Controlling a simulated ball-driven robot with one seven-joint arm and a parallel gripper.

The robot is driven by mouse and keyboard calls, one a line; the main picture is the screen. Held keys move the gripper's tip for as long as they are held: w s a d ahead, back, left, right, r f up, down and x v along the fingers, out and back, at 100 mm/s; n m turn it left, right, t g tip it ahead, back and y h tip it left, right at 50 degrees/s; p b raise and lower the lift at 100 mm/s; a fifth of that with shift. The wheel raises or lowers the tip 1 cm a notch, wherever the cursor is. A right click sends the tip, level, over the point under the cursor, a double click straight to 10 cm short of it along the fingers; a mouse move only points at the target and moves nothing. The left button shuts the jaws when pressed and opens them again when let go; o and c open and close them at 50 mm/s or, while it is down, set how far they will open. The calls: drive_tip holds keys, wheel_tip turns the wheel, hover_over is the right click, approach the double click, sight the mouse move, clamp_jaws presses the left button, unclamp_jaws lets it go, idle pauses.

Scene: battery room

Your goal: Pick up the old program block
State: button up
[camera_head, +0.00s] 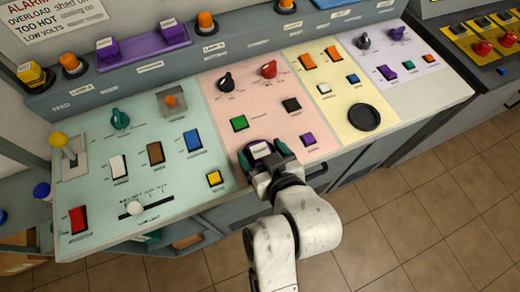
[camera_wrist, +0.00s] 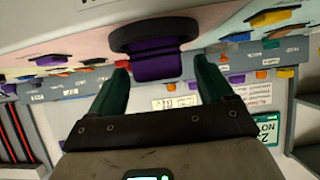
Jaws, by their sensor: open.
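A purple block with a white label (camera_head: 260,149), apparently the old program block, sits at the front of the pink panel. My gripper (camera_head: 264,153) is over it, with one green finger on each side of the block. In the wrist view the purple block (camera_wrist: 155,67) stands against a dark round socket (camera_wrist: 153,34), between and beyond the tips of my open fingers (camera_wrist: 161,68). A gap shows between each finger and the block. The block's lower part in the head view is partly hidden by my gripper.
A small purple button (camera_head: 307,139) and a green button (camera_head: 239,123) are close by on the pink panel. A black round recess (camera_head: 364,117) is on the yellow panel. Other purple blocks (camera_head: 107,50) stand on the rear ledge. Knobs and switches crowd the console.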

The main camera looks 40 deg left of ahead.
drive_tip(key=shift+x, duration=0.9)
drive_tip(key=shift+d, duration=0.1)
drive_tip(key=c, duration=1.1)
